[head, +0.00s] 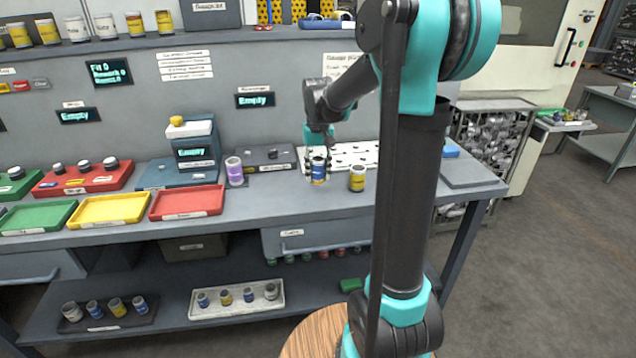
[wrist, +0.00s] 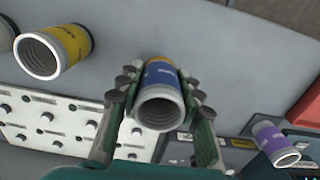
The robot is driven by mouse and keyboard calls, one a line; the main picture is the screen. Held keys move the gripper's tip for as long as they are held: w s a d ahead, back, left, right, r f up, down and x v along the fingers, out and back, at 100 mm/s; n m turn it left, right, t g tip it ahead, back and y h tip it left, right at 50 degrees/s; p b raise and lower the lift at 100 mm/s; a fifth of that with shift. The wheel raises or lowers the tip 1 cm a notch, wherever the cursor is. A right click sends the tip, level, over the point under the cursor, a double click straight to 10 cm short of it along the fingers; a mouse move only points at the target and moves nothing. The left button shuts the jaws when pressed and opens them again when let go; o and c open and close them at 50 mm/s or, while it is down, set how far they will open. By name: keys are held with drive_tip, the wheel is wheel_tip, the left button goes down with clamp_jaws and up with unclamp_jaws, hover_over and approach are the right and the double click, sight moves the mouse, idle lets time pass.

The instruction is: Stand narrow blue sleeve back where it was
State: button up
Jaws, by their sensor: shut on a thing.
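The narrow blue sleeve (head: 318,170) is a small ring-ended tube with a blue and yellow band. It is upright at the front edge of the white pegged board, and I cannot tell whether it touches the bench. My gripper (head: 318,158) is shut on it from above. In the wrist view the sleeve (wrist: 160,90) sits between both fingers of my gripper (wrist: 160,95), its open end toward the camera.
A yellow sleeve (head: 357,178) stands just right of the held one. A purple sleeve (head: 234,171) stands to the left. The white pegged board (head: 355,154) lies behind. A red tray (head: 187,202) is further left. Bare bench lies in front.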

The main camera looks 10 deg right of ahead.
sight(318, 192)
drive_tip(key=shift+f, duration=1.9)
drive_tip(key=shift+f, duration=0.1)
drive_tip(key=o, duration=1.1)
drive_tip(key=shift+o, duration=0.2)
wheel_tip(318, 192, up, 12)
drive_tip(key=s+d+f+t, duration=0.2)
drive_tip(key=s+f, duration=0.7)
drive_tip(key=s, duration=0.2)
drive_tip(key=s+d+f+t, duration=0.2)
drive_tip(key=s+f, duration=0.8)
drive_tip(key=s, duration=0.1)
